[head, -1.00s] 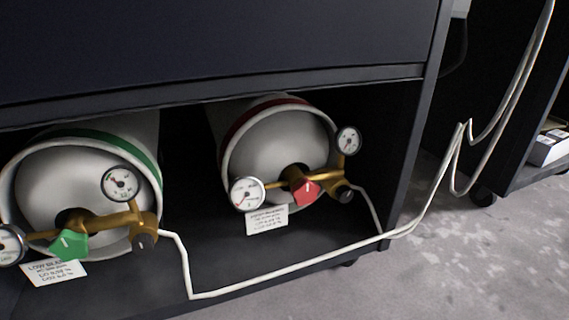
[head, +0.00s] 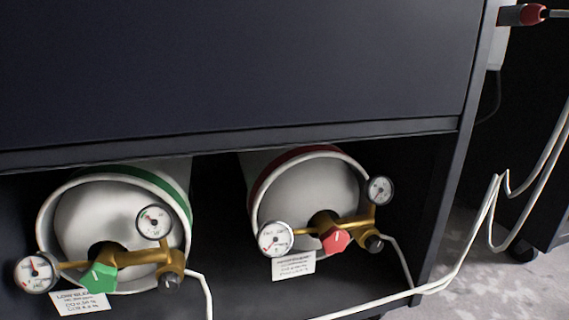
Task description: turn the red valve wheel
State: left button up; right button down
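The red valve wheel (head: 336,240) is a small faceted knob on the brass fitting at the front of the right gas cylinder (head: 310,195), which has a dark red band. A white gauge (head: 276,239) is to its left and another gauge (head: 380,190) is above it to the right. A label card (head: 293,266) hangs below the fitting. Neither of my grippers shows in the head view.
A left cylinder (head: 110,215) with a green band carries a green knob (head: 98,278) and its own gauges. Both lie inside a dark cabinet (head: 240,70) under its front panel. White hoses (head: 470,250) run along the right side. A red-and-black connector (head: 523,14) is at the top right.

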aim_at(335, 239)
jog(key=i+l+u, duration=0.15)
jog(key=l+u, duration=0.2)
jog(key=i+l+u, duration=0.1)
jog(key=l+u, duration=0.6)
